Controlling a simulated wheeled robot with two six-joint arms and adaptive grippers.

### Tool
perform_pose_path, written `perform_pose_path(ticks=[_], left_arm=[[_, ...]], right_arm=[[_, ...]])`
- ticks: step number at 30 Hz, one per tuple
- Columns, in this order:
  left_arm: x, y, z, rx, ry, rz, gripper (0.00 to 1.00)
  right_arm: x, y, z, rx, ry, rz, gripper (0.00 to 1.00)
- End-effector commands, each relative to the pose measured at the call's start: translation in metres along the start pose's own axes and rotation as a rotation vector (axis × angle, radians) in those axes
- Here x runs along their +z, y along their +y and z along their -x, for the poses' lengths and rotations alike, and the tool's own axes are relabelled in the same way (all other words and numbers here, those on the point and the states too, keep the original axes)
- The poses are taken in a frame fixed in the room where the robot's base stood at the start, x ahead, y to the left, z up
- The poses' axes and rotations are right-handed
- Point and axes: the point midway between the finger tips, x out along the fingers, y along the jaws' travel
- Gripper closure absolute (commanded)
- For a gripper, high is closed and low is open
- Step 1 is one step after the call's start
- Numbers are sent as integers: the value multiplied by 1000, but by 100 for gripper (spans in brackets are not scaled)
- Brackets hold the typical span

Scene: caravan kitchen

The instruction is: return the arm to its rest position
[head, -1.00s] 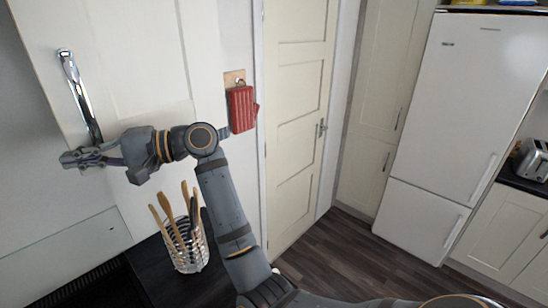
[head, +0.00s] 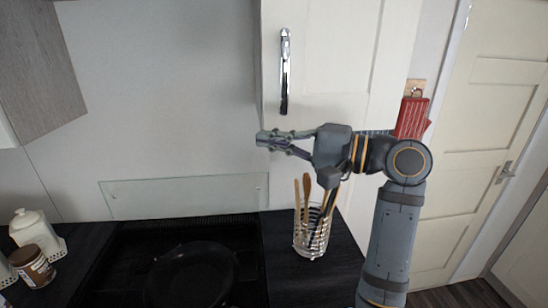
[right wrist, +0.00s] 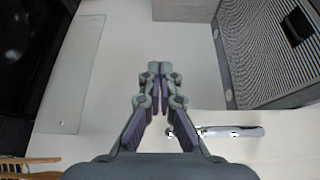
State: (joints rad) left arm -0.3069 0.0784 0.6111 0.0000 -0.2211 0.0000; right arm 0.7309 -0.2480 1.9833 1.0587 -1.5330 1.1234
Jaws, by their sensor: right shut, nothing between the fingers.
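My right gripper (head: 264,139) is shut and empty, its fingers pointing left in the head view. It is held in the air in front of the wall, below the chrome handle (head: 285,72) of the tall cream cabinet door (head: 335,60). The right wrist view shows its fingertips (right wrist: 159,68) together with nothing between them. The handle also shows in the right wrist view (right wrist: 232,131), to the right of the fingers. My right arm rises from the lower right of the head view. My left gripper is not in view.
A wire utensil holder (head: 312,236) with wooden tools stands on the dark counter below the gripper. A black pan (head: 190,277) sits on the hob. A jar (head: 32,266) and white canister (head: 34,232) stand at left. A red holder (head: 411,118) hangs behind the arm.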

Motion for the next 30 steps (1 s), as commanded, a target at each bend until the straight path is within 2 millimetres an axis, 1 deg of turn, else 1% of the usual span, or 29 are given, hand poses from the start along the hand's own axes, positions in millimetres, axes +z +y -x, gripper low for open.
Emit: perform_pose_path(ticks=[1,3,5,7,9,11,12,14,15,17,18,20,21,23,24,26,27,30], left_arm=[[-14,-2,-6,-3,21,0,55],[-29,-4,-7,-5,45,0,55],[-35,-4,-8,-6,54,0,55],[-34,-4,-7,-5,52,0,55],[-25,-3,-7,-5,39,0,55],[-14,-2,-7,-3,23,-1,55],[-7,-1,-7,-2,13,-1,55],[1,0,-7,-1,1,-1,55],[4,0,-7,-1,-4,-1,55],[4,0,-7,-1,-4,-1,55],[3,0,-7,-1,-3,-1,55],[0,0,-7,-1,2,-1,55],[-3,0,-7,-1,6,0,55],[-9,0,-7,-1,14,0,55],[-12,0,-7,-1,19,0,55],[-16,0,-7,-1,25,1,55],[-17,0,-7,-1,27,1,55],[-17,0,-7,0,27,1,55]], right_arm=[[6,2,3,-1,-1,3,100],[12,1,6,-1,0,2,100],[14,0,8,-1,0,1,100],[15,0,8,0,0,0,100],[14,1,9,2,3,0,100],[9,11,10,17,22,2,100],[4,25,12,37,46,8,100],[-9,57,19,89,102,25,100],[-18,86,26,140,149,41,100],[-30,135,40,238,218,76,100],[-35,169,52,313,260,102,100],[-38,218,73,435,308,146,100],[-37,251,89,521,330,176,100],[-31,297,115,658,347,222,100],[-24,326,134,751,348,254,100],[-11,362,161,880,334,300,100],[-2,382,178,959,319,328,100],[21,420,216,1129,262,391,100]])
